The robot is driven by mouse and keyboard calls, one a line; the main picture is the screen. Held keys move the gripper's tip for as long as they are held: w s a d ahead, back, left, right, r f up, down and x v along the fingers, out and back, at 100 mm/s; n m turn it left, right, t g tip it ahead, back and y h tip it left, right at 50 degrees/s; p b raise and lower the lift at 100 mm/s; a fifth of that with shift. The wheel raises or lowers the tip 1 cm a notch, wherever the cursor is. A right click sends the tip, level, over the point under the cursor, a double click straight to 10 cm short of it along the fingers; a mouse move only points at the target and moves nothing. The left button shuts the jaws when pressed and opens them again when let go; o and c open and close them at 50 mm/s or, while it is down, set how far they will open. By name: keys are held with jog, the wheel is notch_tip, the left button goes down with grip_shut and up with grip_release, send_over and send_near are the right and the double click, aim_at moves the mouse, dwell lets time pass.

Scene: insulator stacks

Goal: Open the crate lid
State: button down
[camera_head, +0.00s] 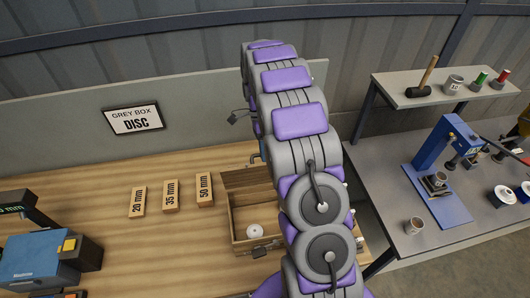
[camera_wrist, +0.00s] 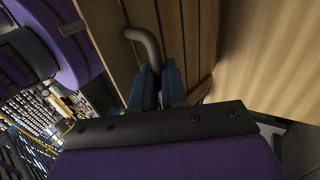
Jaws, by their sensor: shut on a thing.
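The wooden crate (camera_head: 233,226) stands on the bench, partly behind my arm. Its top is open at the left side and a white disc (camera_head: 254,231) shows inside. The lid (camera_head: 240,182) appears raised at the crate's back, its right part hidden by my arm. In the wrist view, the blue fingers of my gripper (camera_wrist: 159,88) are shut on a curved grey handle (camera_wrist: 147,43), with the lid's planks (camera_wrist: 185,40) close beside them.
Blocks marked 20 mm (camera_head: 138,202), 35 mm (camera_head: 171,196) and 50 mm (camera_head: 205,190) lie left of the crate. A blue machine (camera_head: 45,258) stands at lower left. At right are a blue press (camera_head: 440,165) and a shelf (camera_head: 440,90). A sign (camera_head: 134,121) reads GREY BOX DISC.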

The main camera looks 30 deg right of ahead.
jog(key=shift+w+d+f+g+y+p, duration=0.2)
jog(key=shift+w+g+p, duration=0.25)
jog(key=shift+p, duration=0.55)
jog(key=shift+w+d+f+g+y+p, duration=0.1)
jog(key=shift+w+d+f+g+p, duration=0.3)
jog(key=shift+p, duration=0.65)
jog(key=shift+w+a+g+y+p, duration=0.1)
jog(key=shift+w+g+p, duration=0.15)
jog(key=shift+w+p, duration=0.55)
jog(key=shift+s, duration=0.15)
jog(key=c, duration=1.5)
grip_release()
jog(key=shift+f, duration=0.1)
jog(key=o, duration=0.3)
jog(key=shift+w+d, duration=0.1)
jog(key=shift+w, duration=0.2)
jog(key=shift+o, duration=0.2)
jog(key=shift+d+r+p, duration=0.1)
jog(key=shift+r+p, duration=0.2)
